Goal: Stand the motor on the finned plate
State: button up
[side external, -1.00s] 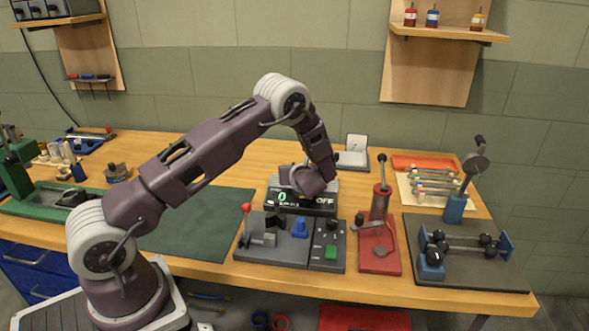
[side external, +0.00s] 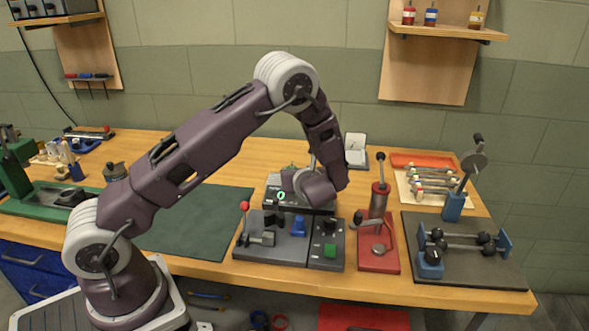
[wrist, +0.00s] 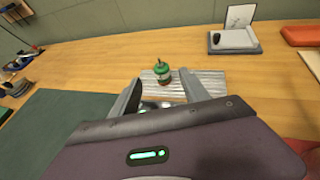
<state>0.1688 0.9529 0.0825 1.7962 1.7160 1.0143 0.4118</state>
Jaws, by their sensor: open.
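The motor (wrist: 161,72), a small cylinder with a green top and a reddish base, stands upright on the finned plate (wrist: 208,84), a silver ridged slab, in the wrist view. My gripper (wrist: 159,78) is open, with one finger to the left of the motor and one to the right. I see a gap on both sides, and the motor seems apart from the fingers. How deep it sits between the fingertips I cannot tell. In the side view my wrist hides the fingers and the plate; a bit of green shows behind the display box (side external: 272,193).
In front of the display box are a grey fixture with a red-knobbed lever (side external: 244,207) and a green button (side external: 330,251). A red press (side external: 378,215) stands to the right. A green mat (side external: 200,225) lies clear at left. A grey device with a white card (wrist: 235,40) stands behind.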

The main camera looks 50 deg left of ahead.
jog(key=v, duration=0.2)
jog(key=shift+s+d+r, duration=0.1)
jog(key=shift+d, duration=0.15)
jog(key=s+d+r+n+g+h, duration=0.2)
jog(key=s+r+n+g+h, duration=0.15)
jog(key=s+r+n, duration=0.9)
jog(key=s+d+r+n+t+h, duration=0.3)
jog(key=s+d+r+n+h, duration=0.2)
jog(key=s+d, duration=1.1)
jog(key=s+n+h, duration=0.2)
jog(key=n+h, duration=0.1)
jog(key=n, duration=0.3)
jog(key=shift+d, duration=0.4)
jog(key=shift+r+h, duration=0.15)
jog(key=shift+h, duration=0.1)
